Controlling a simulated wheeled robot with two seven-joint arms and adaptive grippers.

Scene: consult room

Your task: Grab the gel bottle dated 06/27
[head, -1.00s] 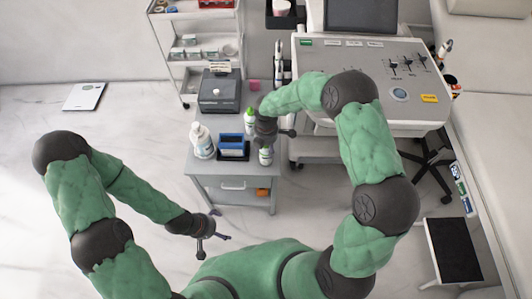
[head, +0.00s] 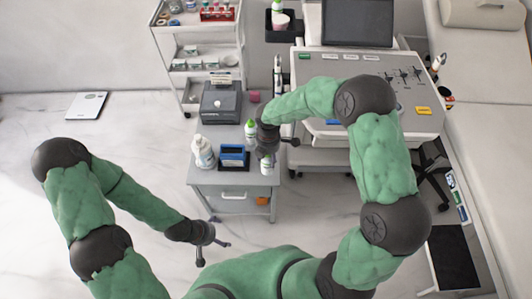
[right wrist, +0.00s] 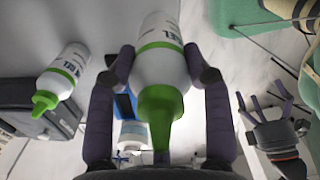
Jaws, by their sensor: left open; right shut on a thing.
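My right gripper (head: 266,150) is shut on a white gel bottle (right wrist: 160,65) with a green nozzle cap. This bottle also shows below the gripper in the head view (head: 267,166), over the front right of the grey cart (head: 208,179). I cannot tell whether its base touches the cart top. A second white gel bottle (right wrist: 65,72) with a green cap is apart from the fingers, and in the head view (head: 250,131) it stands farther back. No date is readable on either. My left gripper (head: 207,243) is open and empty, in front of the cart.
A console (head: 382,120) is close on the right. White shelves (head: 201,64) stand behind.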

